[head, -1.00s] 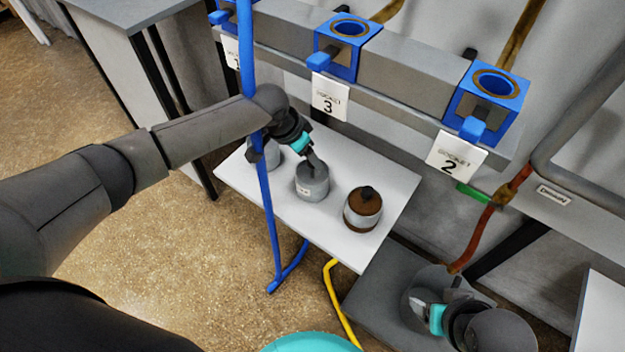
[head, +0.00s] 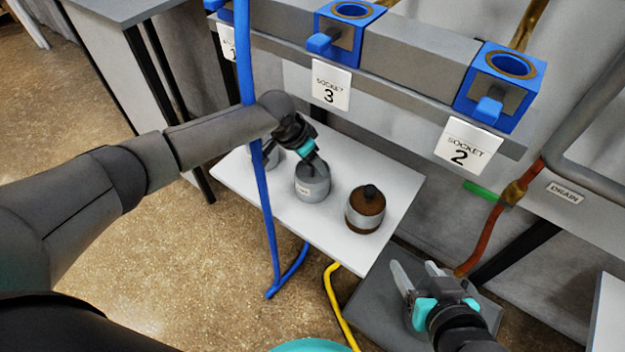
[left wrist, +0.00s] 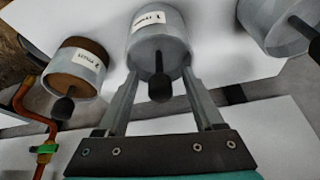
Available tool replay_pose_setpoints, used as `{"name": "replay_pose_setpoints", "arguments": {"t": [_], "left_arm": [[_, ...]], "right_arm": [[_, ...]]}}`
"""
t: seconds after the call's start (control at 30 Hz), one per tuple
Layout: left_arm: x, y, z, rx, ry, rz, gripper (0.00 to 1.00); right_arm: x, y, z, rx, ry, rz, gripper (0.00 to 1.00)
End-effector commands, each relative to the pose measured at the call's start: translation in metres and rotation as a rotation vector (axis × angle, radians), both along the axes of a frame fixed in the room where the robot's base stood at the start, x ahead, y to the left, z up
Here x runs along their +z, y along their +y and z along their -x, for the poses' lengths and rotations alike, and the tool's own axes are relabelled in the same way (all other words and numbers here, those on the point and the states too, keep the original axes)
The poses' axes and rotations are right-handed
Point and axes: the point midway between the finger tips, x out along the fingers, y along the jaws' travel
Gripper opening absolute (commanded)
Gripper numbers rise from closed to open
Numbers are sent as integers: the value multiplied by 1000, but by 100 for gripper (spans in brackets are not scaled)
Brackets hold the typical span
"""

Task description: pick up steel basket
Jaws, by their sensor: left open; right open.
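Three lidded baskets with knobs stand on a white table (head: 391,222). The middle one is a grey steel basket (head: 312,188) with a white label, also in the left wrist view (left wrist: 146,45). My left gripper (head: 320,168) is open just above it. In the left wrist view its two fingers (left wrist: 160,76) stand on either side of the dark knob (left wrist: 160,88), with a gap on each side. My right gripper (head: 416,270) is open and empty above a low grey platform at the lower right.
A brown basket with a grey band (head: 366,210) stands to the right. Another grey basket (head: 270,152) is partly hidden behind a blue pipe (head: 265,205). Blue sockets (head: 500,78) line a rail behind. A yellow hose (head: 338,308) runs below the table.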

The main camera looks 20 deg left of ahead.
Motion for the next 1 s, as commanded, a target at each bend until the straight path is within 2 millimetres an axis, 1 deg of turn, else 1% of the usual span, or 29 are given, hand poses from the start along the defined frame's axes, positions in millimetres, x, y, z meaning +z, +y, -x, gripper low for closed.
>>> {"name": "replay_pose_setpoints", "arguments": {"t": [0.13, 0.37, 0.47, 0.9, 1.0], "left_arm": [[-2, -1, -1, -1, 0, 0, 69], [-2, -1, -1, 0, -1, 1, 69], [-2, -1, -1, 0, -1, 1, 59], [-2, -1, -1, 0, -1, 1, 9], [-2, -1, -1, 0, -1, 1, 0]], "right_arm": [[0, 3, -2, 3, -25, -13, 64], [0, 4, -2, 4, -27, -15, 64], [0, 4, -2, 4, -27, -15, 64], [0, 4, -2, 3, -26, -14, 64], [0, 4, -2, 3, -26, -14, 64]]}}
